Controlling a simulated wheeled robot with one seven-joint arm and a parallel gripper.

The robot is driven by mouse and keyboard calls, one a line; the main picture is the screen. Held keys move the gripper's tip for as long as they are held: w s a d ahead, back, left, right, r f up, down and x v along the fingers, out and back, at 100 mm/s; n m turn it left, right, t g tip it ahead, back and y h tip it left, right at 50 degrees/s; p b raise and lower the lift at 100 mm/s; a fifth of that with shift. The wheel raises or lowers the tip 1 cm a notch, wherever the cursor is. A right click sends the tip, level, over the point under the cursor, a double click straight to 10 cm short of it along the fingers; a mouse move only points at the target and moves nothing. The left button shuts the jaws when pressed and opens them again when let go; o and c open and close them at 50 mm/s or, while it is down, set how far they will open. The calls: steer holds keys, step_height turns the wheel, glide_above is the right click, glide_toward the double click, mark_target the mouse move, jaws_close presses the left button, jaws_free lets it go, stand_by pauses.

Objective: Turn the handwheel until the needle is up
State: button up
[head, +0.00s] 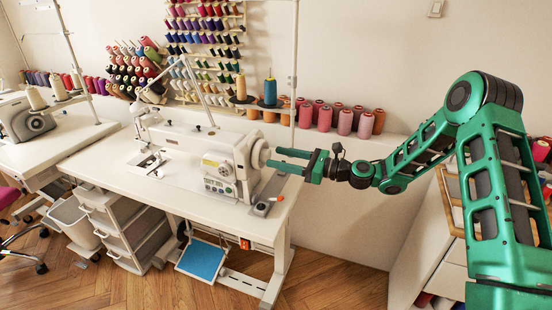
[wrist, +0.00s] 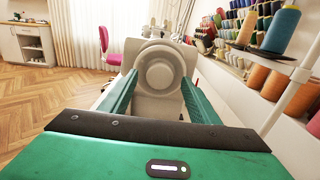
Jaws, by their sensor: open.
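A white sewing machine (head: 212,154) stands on a white table (head: 107,161) in the head view. Its round pale handwheel (head: 259,153) is on its right end; the handwheel also shows face-on in the wrist view (wrist: 160,69). My gripper (head: 277,158) is at that end, its green fingers pointing left at the wheel. In the wrist view my open gripper (wrist: 156,82) has one finger to each side of the wheel, with nothing held. I cannot tell whether the fingers touch the rim. The needle area is at the machine's left end; the needle is too small to make out.
Cones of thread (head: 344,122) line the ledge behind the table, and a blue cone (head: 270,92) stands near the machine. A thin white pole (head: 294,70) rises behind my gripper. A second sewing machine (head: 27,120) is at the far left.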

steer(key=shift+x, duration=1.1)
steer(key=c, duration=1.1)
steer(key=shift+o, duration=0.2)
steer(key=shift+d+f, duration=0.1)
steer(key=shift+d, duration=0.1)
